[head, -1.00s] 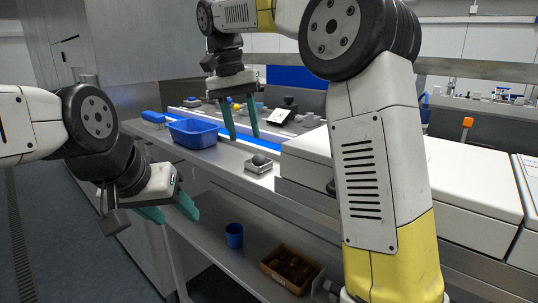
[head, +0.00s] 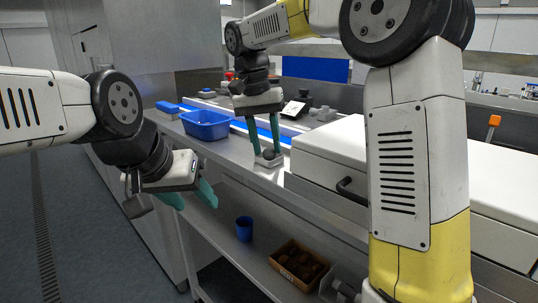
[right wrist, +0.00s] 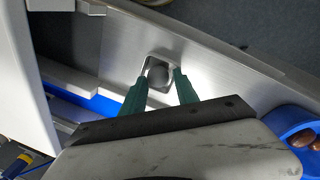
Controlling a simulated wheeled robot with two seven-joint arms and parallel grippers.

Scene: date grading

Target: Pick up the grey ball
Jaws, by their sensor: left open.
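The grey ball (right wrist: 158,75) sits in a small square metal holder (right wrist: 150,64) on the steel counter. In the head view the ball (head: 268,154) shows between the fingertips of my right gripper, and the holder (head: 262,162) is partly hidden by them. My right gripper (head: 266,151) points down with its green fingers apart, one on each side of the ball. In the right wrist view the fingertips (right wrist: 161,76) flank the ball, and contact is not clear. My left gripper (head: 192,198) is open and empty, out in front of the counter's edge.
A blue bin (head: 206,125) stands on the counter left of the right gripper; the wrist view shows brown dates in a blue container (right wrist: 290,122). A white machine housing (head: 330,150) is close on the right. A blue cup (head: 244,229) and a date box (head: 275,262) are on the lower shelf.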

